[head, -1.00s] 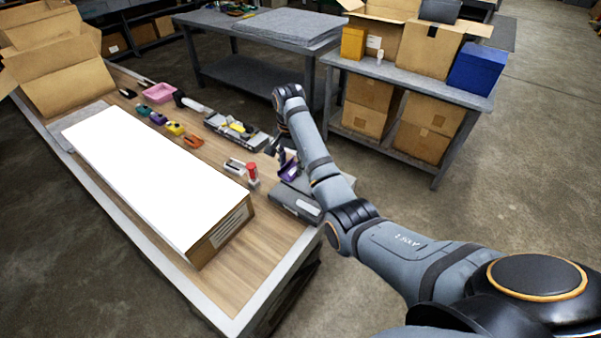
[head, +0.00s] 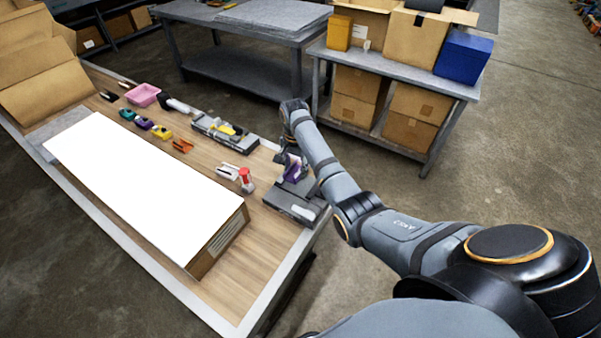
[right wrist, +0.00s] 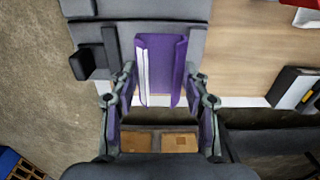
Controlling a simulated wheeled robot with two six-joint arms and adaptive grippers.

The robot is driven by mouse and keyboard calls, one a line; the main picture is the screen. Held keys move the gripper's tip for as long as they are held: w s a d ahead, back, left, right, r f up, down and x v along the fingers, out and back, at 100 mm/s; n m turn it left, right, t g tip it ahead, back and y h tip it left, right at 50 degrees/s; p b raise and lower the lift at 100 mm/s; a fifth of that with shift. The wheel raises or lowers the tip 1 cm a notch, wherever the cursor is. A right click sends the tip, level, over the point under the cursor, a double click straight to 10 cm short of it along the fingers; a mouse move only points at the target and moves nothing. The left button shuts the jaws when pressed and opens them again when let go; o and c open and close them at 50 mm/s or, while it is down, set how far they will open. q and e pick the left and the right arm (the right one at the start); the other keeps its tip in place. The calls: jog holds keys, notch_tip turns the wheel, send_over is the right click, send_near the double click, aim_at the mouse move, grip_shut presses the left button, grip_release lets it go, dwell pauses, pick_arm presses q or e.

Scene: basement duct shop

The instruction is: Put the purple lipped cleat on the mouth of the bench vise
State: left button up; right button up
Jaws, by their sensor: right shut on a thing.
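The purple lipped cleat (right wrist: 160,60) is a channel with a pale strip along one side. My right gripper (right wrist: 162,88) is shut on it, with a finger at each side. In the head view the purple cleat (head: 293,172) shows small and partly covered by the gripper (head: 287,163). The grey bench vise (head: 293,203) sits at the bench's near right edge, just below the cleat. In the right wrist view the vise (right wrist: 120,12) is behind the cleat's far end. I cannot tell whether the cleat touches it. My left gripper is not in view.
A red-topped object (head: 245,178) and a white clip (head: 227,171) stand left of the vise. A long white-topped box (head: 215,250) fills the bench's middle. Several coloured cleats and a pink bin (head: 143,95) lie farther back. Shelving with cartons (head: 405,118) stands behind my right arm.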

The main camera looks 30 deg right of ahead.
aim_at(300, 183)
jog(key=shift+s+d+f, duration=0.1)
jog(key=shift+d+f, duration=0.4)
jog(key=shift+f, duration=0.15)
jog(key=f, duration=0.3)
jog(key=shift+s+d+f, duration=0.1)
jog(key=shift+d+f, duration=0.2)
jog(key=shift+d, duration=0.05)
jog(key=shift+f, duration=0.15)
jog(key=o, duration=1.1)
jog(key=shift+f, duration=0.1)
notch_tip(300, 183, up, 12)
jog(key=shift+r+b, duration=0.15)
jog(key=shift+b, duration=0.3)
